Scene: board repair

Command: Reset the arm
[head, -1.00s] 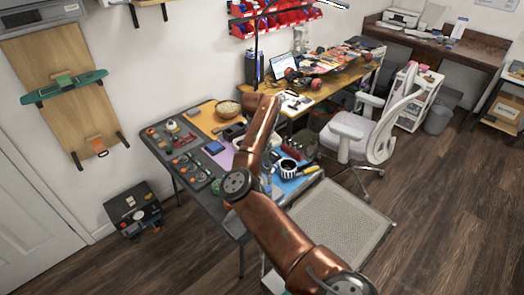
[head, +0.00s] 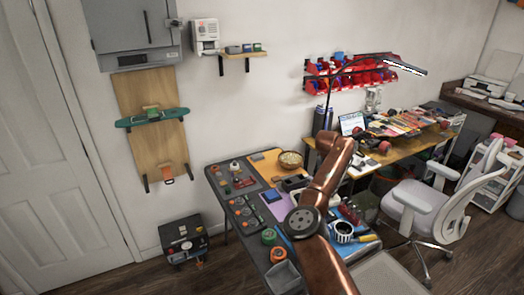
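One of my copper arms (head: 325,255) comes in from the bottom, right of the middle in the head view. It rises over the workbench (head: 262,262), passes a round dark joint, and bends at the top in front of the back desk. The end of this arm is hidden behind its own links, so I cannot make out its gripper. My other arm is out of view.
The bench holds a bowl (head: 290,160), a tape roll (head: 343,232), a green round container (head: 269,237) and several small tools. A white chair (head: 425,205) stands right. A dark toolbox (head: 184,240) sits on the floor by the wall. Open floor shows at lower left.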

